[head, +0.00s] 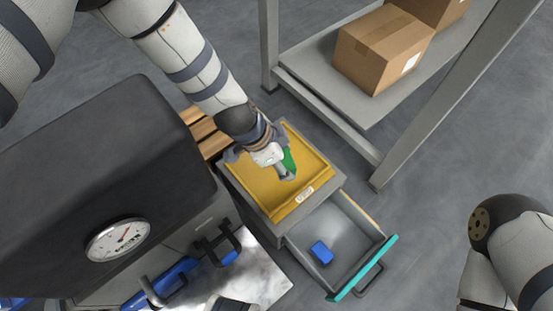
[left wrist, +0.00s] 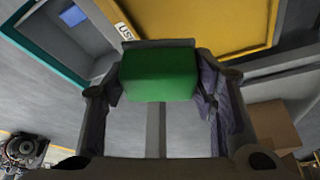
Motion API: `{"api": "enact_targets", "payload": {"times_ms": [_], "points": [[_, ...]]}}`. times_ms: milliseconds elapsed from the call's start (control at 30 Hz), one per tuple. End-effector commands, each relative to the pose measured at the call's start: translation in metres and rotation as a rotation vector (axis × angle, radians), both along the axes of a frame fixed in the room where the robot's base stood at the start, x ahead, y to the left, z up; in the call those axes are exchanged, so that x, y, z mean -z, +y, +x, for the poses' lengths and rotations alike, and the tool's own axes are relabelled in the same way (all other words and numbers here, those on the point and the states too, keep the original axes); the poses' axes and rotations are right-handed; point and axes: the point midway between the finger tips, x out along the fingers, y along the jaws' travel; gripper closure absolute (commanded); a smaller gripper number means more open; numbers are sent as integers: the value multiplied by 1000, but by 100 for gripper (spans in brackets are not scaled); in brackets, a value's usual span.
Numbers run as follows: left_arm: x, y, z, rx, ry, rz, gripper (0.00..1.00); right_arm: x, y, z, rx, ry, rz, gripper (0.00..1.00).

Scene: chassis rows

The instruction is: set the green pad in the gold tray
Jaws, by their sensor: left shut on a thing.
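The green pad (head: 289,160) is held in my left gripper (head: 286,174), over the gold tray (head: 260,191) in the head view. In the left wrist view the green pad (left wrist: 159,75) sits between the two fingers of the left gripper (left wrist: 160,95), which are shut on it. The gold tray (left wrist: 205,22) shows behind the pad there, with a white label on its edge. The head view does not make clear whether the pad touches the tray floor. My right gripper is not in view; only part of my right arm shows at the lower right.
An open grey drawer (head: 329,229) with a teal front holds a blue block (head: 320,252), below the tray. A shelf (head: 318,80) with cardboard boxes (head: 382,48) stands behind. A dark machine with a gauge (head: 118,240) stands at left, near wooden slats (head: 205,130).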

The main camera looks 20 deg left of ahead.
Motion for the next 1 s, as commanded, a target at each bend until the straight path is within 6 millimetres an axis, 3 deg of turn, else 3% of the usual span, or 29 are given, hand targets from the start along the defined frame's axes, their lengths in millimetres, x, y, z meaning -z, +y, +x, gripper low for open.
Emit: {"api": "enact_targets", "payload": {"times_ms": [33, 133, 433, 600, 933, 967, 1000], "points": [[15, 7, 9, -4, 4, 0, 78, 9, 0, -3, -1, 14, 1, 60], [37, 15, 22, -3, 5, 0, 78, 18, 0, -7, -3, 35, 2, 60], [63, 30, 44, -1, 2, 0, 78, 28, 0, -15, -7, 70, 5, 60], [95, 30, 45, -3, 4, -1, 78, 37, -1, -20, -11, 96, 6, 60], [95, 30, 45, 0, -1, -1, 78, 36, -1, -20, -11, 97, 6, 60], [96, 30, 45, 0, 0, 0, 46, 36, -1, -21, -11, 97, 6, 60], [95, 30, 45, 0, -1, -1, 36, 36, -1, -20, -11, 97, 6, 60]]}}
